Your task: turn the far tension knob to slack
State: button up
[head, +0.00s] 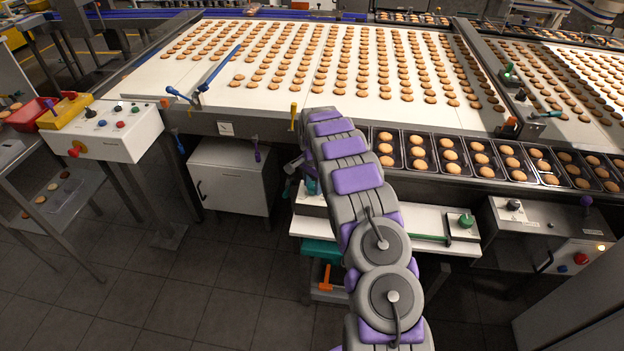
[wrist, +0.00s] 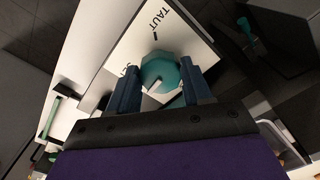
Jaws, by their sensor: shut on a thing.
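In the wrist view a teal knob (wrist: 165,70) sits on a white plate (wrist: 128,45) printed with TAUT and a short black tick. A second word on the plate, at the knob's left, is mostly hidden by a finger. My gripper (wrist: 161,80) is shut on the knob, with one dark blue finger on each side. A pale mark shows on the knob's lower part, between the fingers. Another green knob (head: 466,220) stands at the right end of the white bench (head: 400,217).
The conveyor (head: 290,105) full of biscuits and a row of black trays (head: 434,163) lie beyond my arm. A white cabinet (head: 232,172) stands left of it, and a control box (head: 130,140) farther left. The floor at front left is clear.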

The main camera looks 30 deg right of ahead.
jog(key=n, duration=0.1)
jog(key=n+p, duration=0.2)
jog(key=shift+w+d+r+n, duration=0.1)
jog(key=shift+d+r+n, duration=0.15)
jog(key=shift+n, duration=0.15)
jog(key=n+p, duration=0.3)
jog(key=n, duration=0.1)
jog(key=shift+a+n, duration=0.1)
jog(key=shift+n, duration=0.2)
jog(key=n+p, duration=0.1)
jog(key=n, duration=0.3)
jog(key=shift+p, duration=0.3)
jog(key=shift+w+f+n+p, duration=0.1)
jog(key=shift+n+p, duration=0.45)
jog(key=shift+n, duration=1.55)
jog(key=o, duration=1)
jog(key=shift+f, duration=0.15)
jog(key=shift+o, duration=0.2)
